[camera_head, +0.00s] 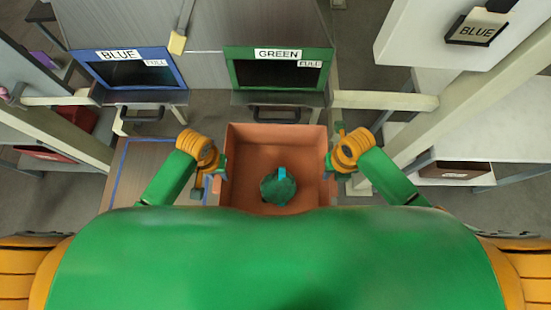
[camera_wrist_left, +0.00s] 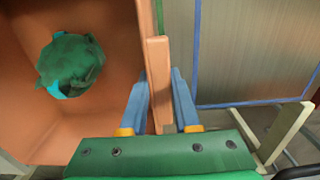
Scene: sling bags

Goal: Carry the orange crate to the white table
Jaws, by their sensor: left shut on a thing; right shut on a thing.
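The orange crate (camera_head: 238,150) is held in front of my body in the head view, between my two grippers. A green bag (camera_head: 278,186) with a blue strap lies inside it. My left gripper (camera_head: 218,172) is at the crate's left wall. In the left wrist view, its blue fingers (camera_wrist_left: 160,105) are closed on either side of the crate's wall edge (camera_wrist_left: 158,80). The bag also shows in that view (camera_wrist_left: 70,65). My right gripper (camera_head: 331,170) is at the crate's right wall, shut on it; its fingertips are partly hidden.
Ahead stand a blue-framed bin (camera_head: 130,72) labelled BLUE and a green-framed bin (camera_head: 279,70) labelled GREEN, both marked FULL. A wooden surface with a blue outline (camera_head: 135,165) lies left of the crate. A pale table (camera_head: 500,130) and posts stand at right.

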